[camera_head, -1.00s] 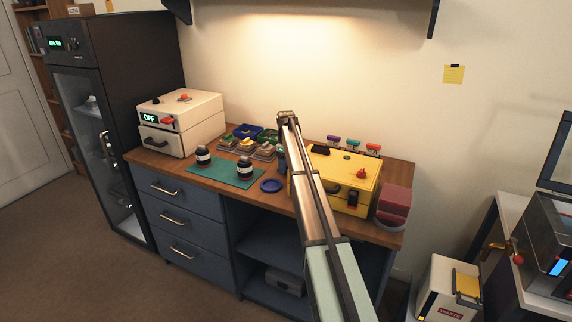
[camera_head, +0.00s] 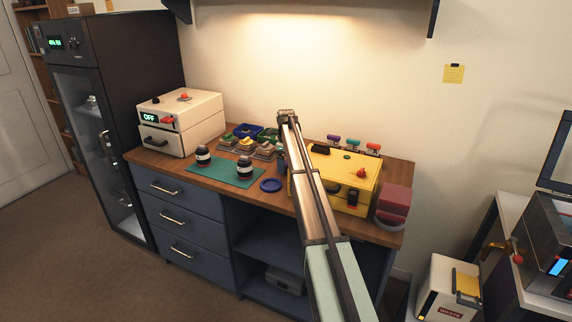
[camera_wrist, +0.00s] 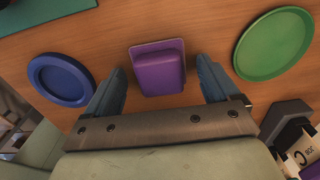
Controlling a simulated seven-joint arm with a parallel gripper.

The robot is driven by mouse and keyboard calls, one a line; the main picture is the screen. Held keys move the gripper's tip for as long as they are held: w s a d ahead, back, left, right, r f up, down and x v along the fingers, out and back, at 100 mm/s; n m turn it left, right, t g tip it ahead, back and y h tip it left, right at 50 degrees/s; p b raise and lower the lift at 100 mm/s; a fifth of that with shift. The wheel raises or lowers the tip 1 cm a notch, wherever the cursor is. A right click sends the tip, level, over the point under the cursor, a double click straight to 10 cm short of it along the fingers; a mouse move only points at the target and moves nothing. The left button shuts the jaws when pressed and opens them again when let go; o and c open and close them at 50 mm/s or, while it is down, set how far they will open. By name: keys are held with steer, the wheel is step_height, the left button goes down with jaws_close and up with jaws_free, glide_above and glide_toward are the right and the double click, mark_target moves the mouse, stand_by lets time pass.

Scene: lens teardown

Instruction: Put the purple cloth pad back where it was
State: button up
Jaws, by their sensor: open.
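In the wrist view the purple cloth pad (camera_wrist: 160,72) lies on the wooden worktop, a raised purple block with a wider purple rim behind it. My gripper (camera_wrist: 160,84) is open, with one dark blue finger on each side of the pad. Gaps show between the fingers and the pad, so it is not gripped. I cannot tell how high the fingers are above the wood. In the head view my own arm hides the gripper, and I cannot make out the pad there.
A blue dish (camera_wrist: 61,79) lies left of the pad and a green dish (camera_wrist: 273,44) lies right. A teal mat (camera_head: 222,171) with dark jars is further left on the worktop. A yellow box (camera_head: 366,188) stands right of my arm, beside stacked red pads (camera_head: 396,199).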

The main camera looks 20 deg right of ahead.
step_height(320, 180, up, 12)
stand_by(0.5)
